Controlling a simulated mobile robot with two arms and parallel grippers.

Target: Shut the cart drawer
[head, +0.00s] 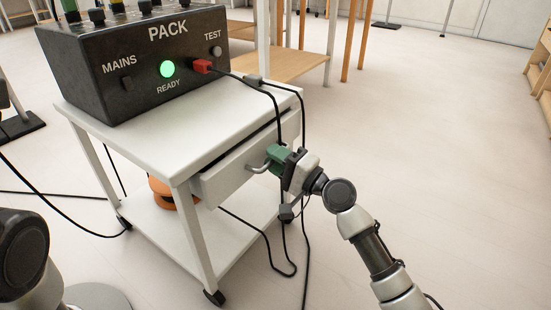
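The white cart (160,140) stands in the middle of the head view. Its drawer (222,178) sits under the top and stands out a little, with a dark gap along its upper edge. A metal bar handle (257,168) is on the drawer front. My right gripper (275,155), with green at its finger end, is at the right part of the drawer front, right by the handle. Its fingers overlap the handle's right end in the picture. I cannot tell whether they are open or shut, or touching the handle. My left gripper is out of view.
A black PACK box (135,65) with a lit green light stands on the cart. A red plug (202,66) feeds black cables (275,105) that hang over the edge near my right gripper. An orange item (160,192) is on the lower shelf. The floor at right is clear.

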